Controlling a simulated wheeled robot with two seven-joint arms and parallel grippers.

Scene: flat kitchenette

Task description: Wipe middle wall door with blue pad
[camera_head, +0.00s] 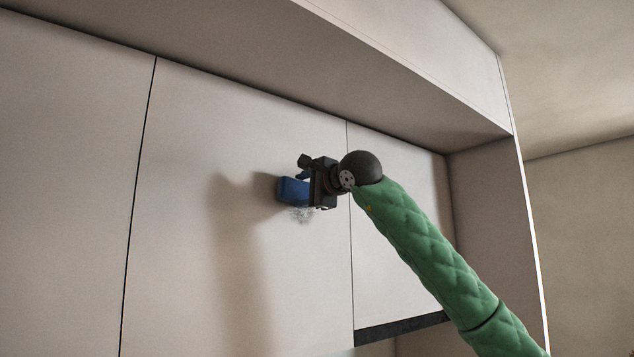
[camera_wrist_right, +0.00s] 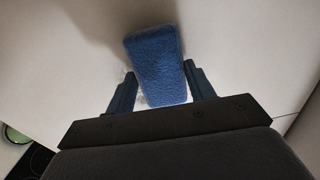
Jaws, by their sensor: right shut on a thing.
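The blue pad (camera_head: 293,190) is at the surface of the middle wall door (camera_head: 220,130), near that door's right edge. My right gripper (camera_head: 305,182) is shut on the pad and holds it against or very close to the door; I cannot tell if it touches. A grey speckled smudge (camera_head: 302,214) shows on the door just below the pad. In the right wrist view the blue pad (camera_wrist_right: 157,65) sits between the two fingers (camera_wrist_right: 160,88), with the pale door behind it. A little of the smudge shows beside the pad there. My left gripper is not in view.
Thin dark seams separate the middle door from the left door (camera_head: 65,150) and the right door (camera_head: 395,230). An overhanging panel (camera_head: 330,60) runs above the doors. A dark hob (camera_wrist_right: 35,160) and a green round thing (camera_wrist_right: 15,134) show at the lower left of the wrist view.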

